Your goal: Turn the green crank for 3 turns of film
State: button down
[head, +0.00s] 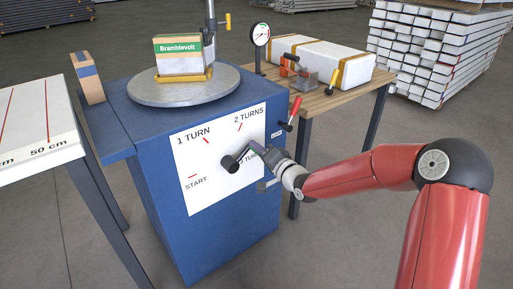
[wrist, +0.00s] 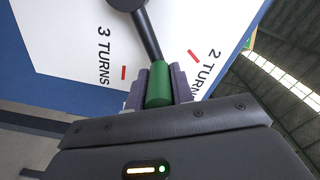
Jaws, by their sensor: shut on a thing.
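The green crank handle (wrist: 158,90) sits between my gripper's two fingers in the wrist view, and the fingers are shut on it. A dark crank arm (wrist: 148,38) joins it to the black hub (head: 230,163) on the white dial (head: 203,190) of the blue machine. The dial reads START, 1 TURN, 2 TURNS and 3 TURNS. The crank arm points between the 2 TURNS and 3 TURNS marks. My gripper (head: 254,153) hides the handle and part of the 3 TURNS label in the head view. A Bramblevolt carton (head: 181,65) stands on the grey turntable (head: 183,94).
A wooden table (head: 318,103) at right carries a white wrapped block (head: 330,62) and a gauge (head: 260,33). A measuring table (head: 32,135) is at left.

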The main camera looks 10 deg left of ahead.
jog(key=shift+d+f, duration=0.15)
jog(key=shift+f, duration=0.2)
dwell(0.3)
jog(key=c, duration=1.2)
grip_release()
jog(key=shift+r, duration=0.1)
jog(key=v, duration=0.7)
jog(key=shift+s+d, duration=0.2)
jog(key=shift+d, duration=0.05)
